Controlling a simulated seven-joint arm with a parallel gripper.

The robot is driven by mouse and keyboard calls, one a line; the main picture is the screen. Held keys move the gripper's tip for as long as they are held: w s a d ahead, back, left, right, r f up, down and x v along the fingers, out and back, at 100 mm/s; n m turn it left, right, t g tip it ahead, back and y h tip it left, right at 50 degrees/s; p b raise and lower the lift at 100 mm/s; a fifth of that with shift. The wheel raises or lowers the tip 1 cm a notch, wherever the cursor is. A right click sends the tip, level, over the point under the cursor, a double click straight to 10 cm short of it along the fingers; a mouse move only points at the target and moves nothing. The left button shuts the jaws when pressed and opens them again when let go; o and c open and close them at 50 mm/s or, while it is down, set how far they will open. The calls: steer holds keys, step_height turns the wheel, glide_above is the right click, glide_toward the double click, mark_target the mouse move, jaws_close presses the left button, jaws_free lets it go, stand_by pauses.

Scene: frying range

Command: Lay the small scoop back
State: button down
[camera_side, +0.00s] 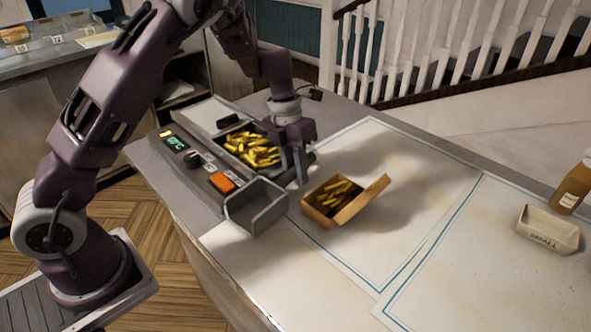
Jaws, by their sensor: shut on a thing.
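The small scoop is a grey, open-topped metal pan (256,208) with a dark handle (309,158). My gripper (300,172) is shut on the scoop near its handle, at the right edge of the fryer. The pan hangs out to the lower left, its open side up, and looks empty. I cannot tell whether its underside touches the counter. A cream holder (547,232) with dark lettering, hard to read, stands at the far right.
An open cardboard box (327,212) holding fries stands just right of the scoop. The fryer well (250,146) is full of fries, beside a panel with an orange switch (222,182). A brown bottle (573,187) stands behind the cream holder. The white counter's middle is clear.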

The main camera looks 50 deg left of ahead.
steer(key=c, duration=1.1)
jaws_free()
steer(key=shift+c, duration=0.2)
